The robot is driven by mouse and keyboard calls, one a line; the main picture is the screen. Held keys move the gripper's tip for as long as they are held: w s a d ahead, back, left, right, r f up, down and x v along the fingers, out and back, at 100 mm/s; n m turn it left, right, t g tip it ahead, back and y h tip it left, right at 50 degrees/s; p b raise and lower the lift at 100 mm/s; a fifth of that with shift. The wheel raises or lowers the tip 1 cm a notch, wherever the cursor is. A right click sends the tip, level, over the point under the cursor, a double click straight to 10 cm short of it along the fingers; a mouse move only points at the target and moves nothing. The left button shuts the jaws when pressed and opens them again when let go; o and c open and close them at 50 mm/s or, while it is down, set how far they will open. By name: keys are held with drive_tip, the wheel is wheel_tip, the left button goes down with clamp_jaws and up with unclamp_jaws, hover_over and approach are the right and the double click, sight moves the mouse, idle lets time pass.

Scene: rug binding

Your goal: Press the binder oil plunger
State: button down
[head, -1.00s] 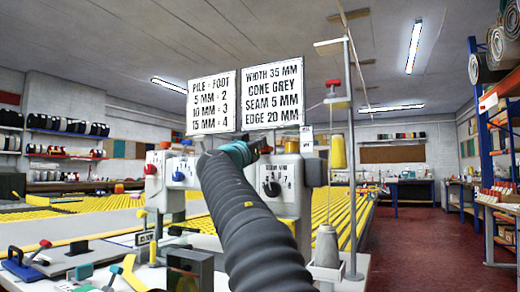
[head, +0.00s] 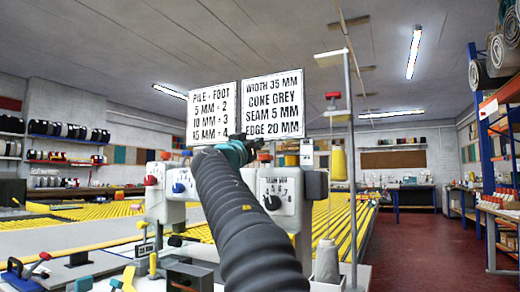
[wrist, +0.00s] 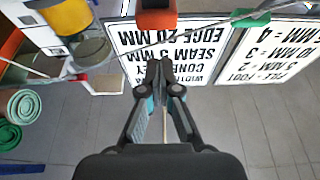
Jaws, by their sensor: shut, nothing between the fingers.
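The binding machine (head: 285,205) stands in the middle of the head view, with a dial on its pale front. My gripper (head: 258,142) is at the level of its top, in front of the signs, its fingertips small and dark there. In the wrist view my gripper (wrist: 166,66) shows its two fingers together with nothing between them. A red block (wrist: 156,18) lies beyond the fingertips at the top edge of the wrist view, apart from them. I cannot tell whether it is the oil plunger. My arm hides part of the machine.
Two signs, a pile-foot sign (head: 212,112) and a width sign (head: 273,103), stand above the machine. A thin pole (head: 351,170) and a yellow cone (head: 339,164) stand to its right. The red floor (head: 415,250) at right is clear, beside a rack (head: 480,150).

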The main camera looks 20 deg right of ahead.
drive_tip(key=b+v, duration=0.3)
drive_tip(key=v, duration=0.5)
drive_tip(key=shift+s+a, duration=0.2)
drive_tip(key=shift+s, duration=0.05)
idle(0.4)
